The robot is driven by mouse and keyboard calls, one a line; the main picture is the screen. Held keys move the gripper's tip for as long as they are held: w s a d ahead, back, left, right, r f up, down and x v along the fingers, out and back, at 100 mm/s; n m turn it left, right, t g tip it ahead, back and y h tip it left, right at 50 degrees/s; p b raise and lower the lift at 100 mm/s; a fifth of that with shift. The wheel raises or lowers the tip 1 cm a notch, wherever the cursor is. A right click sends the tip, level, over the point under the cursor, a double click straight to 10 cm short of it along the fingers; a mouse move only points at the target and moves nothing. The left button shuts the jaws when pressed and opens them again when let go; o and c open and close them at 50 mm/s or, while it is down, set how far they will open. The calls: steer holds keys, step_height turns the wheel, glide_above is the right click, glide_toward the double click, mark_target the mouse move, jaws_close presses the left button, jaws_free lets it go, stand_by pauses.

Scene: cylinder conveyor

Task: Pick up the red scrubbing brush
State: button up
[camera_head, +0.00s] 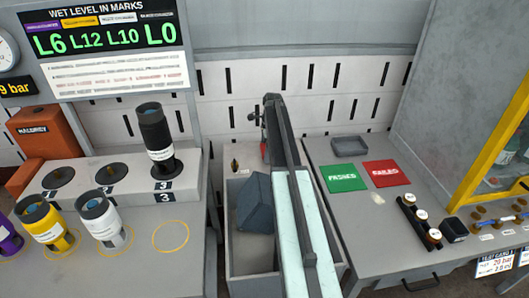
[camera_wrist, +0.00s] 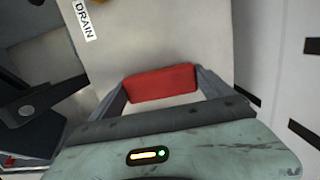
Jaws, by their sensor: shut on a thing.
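The red scrubbing brush (camera_wrist: 160,83) shows in the wrist view as a red block between the two fingers of my gripper (camera_wrist: 162,86). A finger lies against each end of the block, and my gripper is shut on it. No bristles can be made out. In the head view only a small red patch of the brush (camera_head: 264,150) shows beside my arm, above the far end of the grey bin. My arm hides most of the gripper and brush there.
A grey open bin (camera_head: 238,262) with a dark grey block (camera_head: 256,204) in it stands below my arm. The left bench (camera_head: 130,270) holds several cylinders. The right bench (camera_head: 350,225) has a green card (camera_head: 343,178), a red card (camera_head: 386,173) and a small tray (camera_head: 349,146).

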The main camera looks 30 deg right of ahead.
mark_target(264, 149)
step_height(264, 149, up, 4)
steer(key=p, duration=0.3)
steer(key=shift+p, duration=0.3)
steer(key=s+a+p, duration=0.1)
steer(key=s+a, duration=0.9)
steer(key=a, duration=0.2)
steer(key=shift+s+r, duration=0.25)
steer(key=shift+r, duration=0.2)
